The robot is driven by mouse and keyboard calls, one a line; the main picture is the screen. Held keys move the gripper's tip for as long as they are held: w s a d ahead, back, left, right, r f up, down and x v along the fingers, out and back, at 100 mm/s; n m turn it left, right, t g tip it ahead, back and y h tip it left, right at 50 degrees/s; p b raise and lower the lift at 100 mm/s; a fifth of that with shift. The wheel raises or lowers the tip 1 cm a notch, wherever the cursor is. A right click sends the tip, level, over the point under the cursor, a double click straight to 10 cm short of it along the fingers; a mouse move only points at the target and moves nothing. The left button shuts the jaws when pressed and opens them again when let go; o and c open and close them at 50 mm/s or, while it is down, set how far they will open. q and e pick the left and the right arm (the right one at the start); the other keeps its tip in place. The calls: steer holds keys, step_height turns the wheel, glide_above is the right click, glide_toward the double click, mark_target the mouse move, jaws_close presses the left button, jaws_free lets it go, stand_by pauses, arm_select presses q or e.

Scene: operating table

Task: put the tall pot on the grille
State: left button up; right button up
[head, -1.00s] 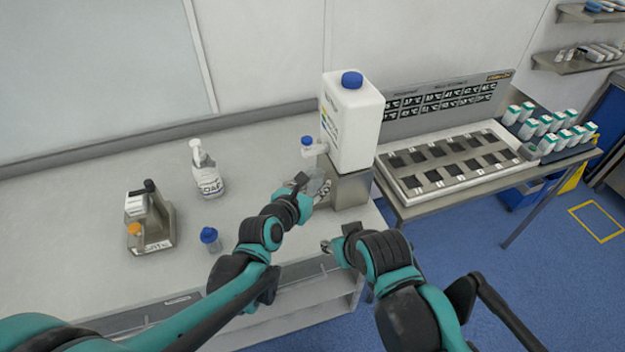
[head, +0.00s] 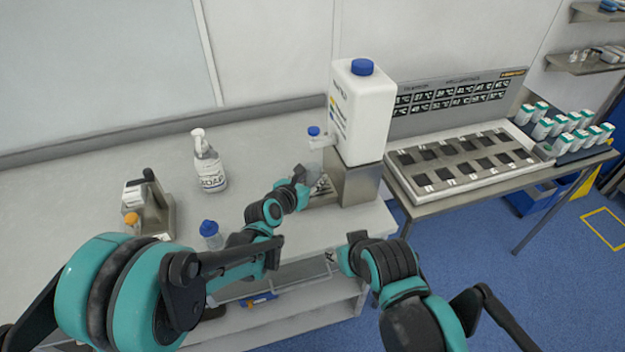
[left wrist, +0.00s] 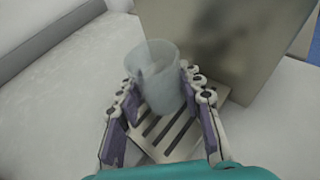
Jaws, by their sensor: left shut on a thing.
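The tall pot (left wrist: 160,78) is a clear, greyish cup. In the left wrist view it is upright or nearly so between the fingers of my left gripper (left wrist: 160,95), which is shut on it. The grille (left wrist: 172,135) is a slotted metal plate directly below and behind the pot; I cannot tell whether they touch. In the head view my left gripper (head: 305,180) is at the foot of the dispenser stand, with the pot (head: 313,172) mostly hidden. My right gripper (head: 334,258) is near the table's front edge; its fingers are too small and hidden to read.
A white jug with a blue cap (head: 362,110) stands on a metal stand (head: 360,185) just right of the grille. A spray bottle (head: 208,162), a blue-capped pot (head: 211,235) and a metal device (head: 160,212) stand on the left. The table (head: 100,160) is clear behind them.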

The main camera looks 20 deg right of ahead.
arm_select(q)
steer(key=o, duration=1.3)
steer(key=shift+f, duration=0.1)
steer(key=shift+c, duration=0.2)
steer(key=s+a+r+m+g+y+p, duration=0.1)
steer(key=s+a+r+m+y, duration=0.1)
steer(key=s+a+m, duration=0.6)
steer(key=s+a+r+m+g+y+p, duration=0.1)
steer(key=s+a+m+y, duration=0.3)
steer(key=s+a+m, duration=0.5)
steer(key=s+a+r+m+g+y+p, duration=0.1)
steer(key=s+a+r+m+y, duration=0.2)
steer(key=s+a+m, duration=0.6)
steer(key=a+m, duration=0.1)
steer(key=a, duration=0.8)
steer(key=shift+a, duration=0.25)
